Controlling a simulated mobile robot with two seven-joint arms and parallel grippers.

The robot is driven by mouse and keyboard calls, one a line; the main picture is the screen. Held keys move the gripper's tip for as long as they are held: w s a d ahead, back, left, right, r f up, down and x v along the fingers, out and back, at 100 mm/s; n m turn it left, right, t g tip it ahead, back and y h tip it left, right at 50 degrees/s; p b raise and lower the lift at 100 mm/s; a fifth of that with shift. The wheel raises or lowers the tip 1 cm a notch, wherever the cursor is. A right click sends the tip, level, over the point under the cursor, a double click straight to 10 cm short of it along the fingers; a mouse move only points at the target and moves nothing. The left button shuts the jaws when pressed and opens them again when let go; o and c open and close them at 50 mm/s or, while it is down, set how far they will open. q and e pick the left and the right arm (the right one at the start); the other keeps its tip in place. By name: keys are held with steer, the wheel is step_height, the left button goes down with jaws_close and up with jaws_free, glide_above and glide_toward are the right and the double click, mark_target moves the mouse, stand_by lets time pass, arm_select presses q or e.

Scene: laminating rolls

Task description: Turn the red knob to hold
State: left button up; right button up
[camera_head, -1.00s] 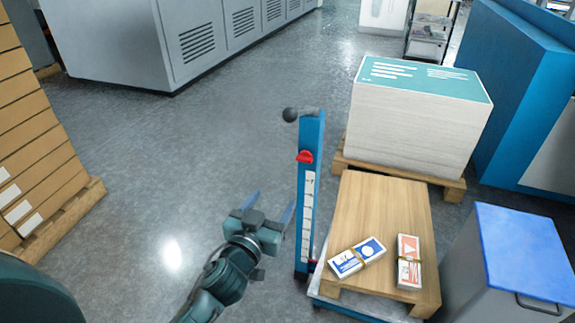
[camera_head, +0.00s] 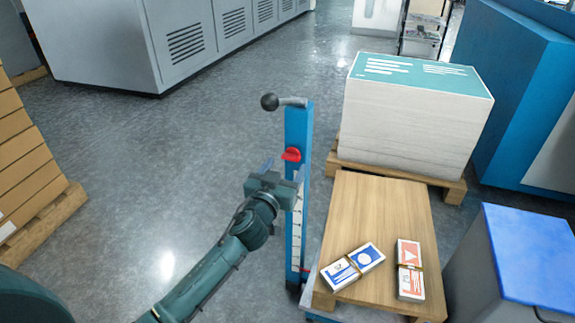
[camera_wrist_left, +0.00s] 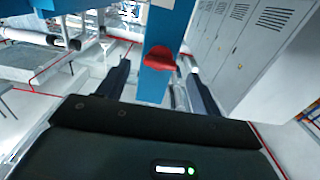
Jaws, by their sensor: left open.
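The red knob (camera_head: 291,154) sits on the front of a blue upright post (camera_head: 297,125), below a black ball-ended lever (camera_head: 270,102). In the left wrist view the red knob (camera_wrist_left: 160,60) shows on the blue post, ahead of the gripper and between the lines of its two fingers. My left gripper (camera_head: 283,168) is open, just below and in front of the knob in the head view. Its fingers partly cover the post's white scale. I see no contact with the knob. My right gripper is not in view.
A wooden board (camera_head: 380,215) with two banded card packs stands right of the post. Behind it is a paper stack (camera_head: 410,125) on a pallet. A blue-topped grey bin (camera_head: 525,250) is at the right. The floor left of the post is clear.

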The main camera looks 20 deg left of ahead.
mark_target(292, 155)
arm_select(q)
steer(key=shift+w, duration=1.3)
steer(key=shift+c, duration=0.4)
steer(key=c, duration=0.9)
